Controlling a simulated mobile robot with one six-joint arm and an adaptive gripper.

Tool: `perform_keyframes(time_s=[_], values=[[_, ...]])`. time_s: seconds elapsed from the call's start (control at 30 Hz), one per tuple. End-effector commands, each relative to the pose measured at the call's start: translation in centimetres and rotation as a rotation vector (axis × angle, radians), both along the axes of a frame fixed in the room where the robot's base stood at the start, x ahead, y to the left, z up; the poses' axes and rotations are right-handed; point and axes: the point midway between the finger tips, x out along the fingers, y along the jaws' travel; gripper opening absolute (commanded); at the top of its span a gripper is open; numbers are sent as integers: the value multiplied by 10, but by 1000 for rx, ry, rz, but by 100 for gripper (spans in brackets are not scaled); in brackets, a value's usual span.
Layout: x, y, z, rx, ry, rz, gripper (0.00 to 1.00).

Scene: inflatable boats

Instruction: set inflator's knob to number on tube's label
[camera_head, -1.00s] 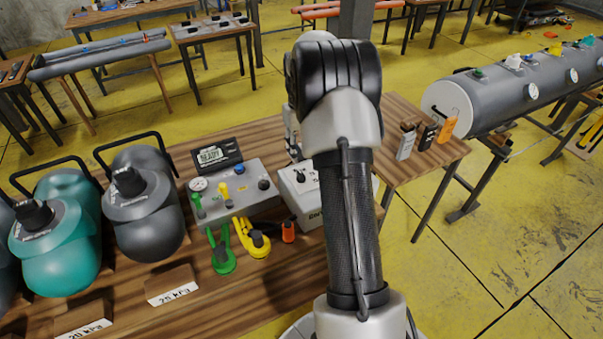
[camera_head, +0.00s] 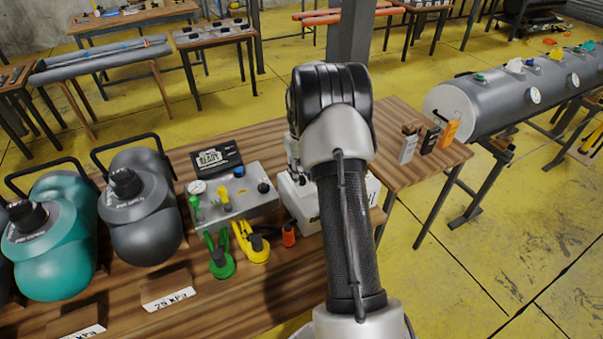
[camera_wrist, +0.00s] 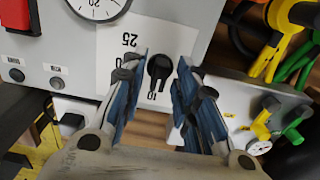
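The inflator is a pale box (camera_head: 303,207), largely hidden behind my arm in the head view. In the wrist view its white dial plate (camera_wrist: 111,48) carries the numbers 25, 20 and 10, and its black knob (camera_wrist: 159,67) has a narrow end pointing down toward the 10. My gripper (camera_wrist: 160,78) is open, with one blue-padded finger on each side of the knob; gaps show at both sides. In the head view a dark grey rounded tube (camera_head: 141,222) has a label card (camera_head: 168,291) in front that seems to read 25 kPa.
A teal tube (camera_head: 52,235) with its own card (camera_head: 78,325) stands at left. A large grey cylinder (camera_head: 480,100) lies at right. A gauge (camera_wrist: 98,5) tops the wrist view.

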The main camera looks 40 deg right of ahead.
Motion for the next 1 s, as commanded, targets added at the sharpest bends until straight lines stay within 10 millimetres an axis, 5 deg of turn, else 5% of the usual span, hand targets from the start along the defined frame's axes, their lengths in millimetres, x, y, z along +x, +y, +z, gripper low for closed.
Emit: perform_keyframes(time_s=[0.37, 1.0], values=[[0, 0, 0, 0, 0, 0, 0], [0, 0, 2, 0, 1, -143, 0]])
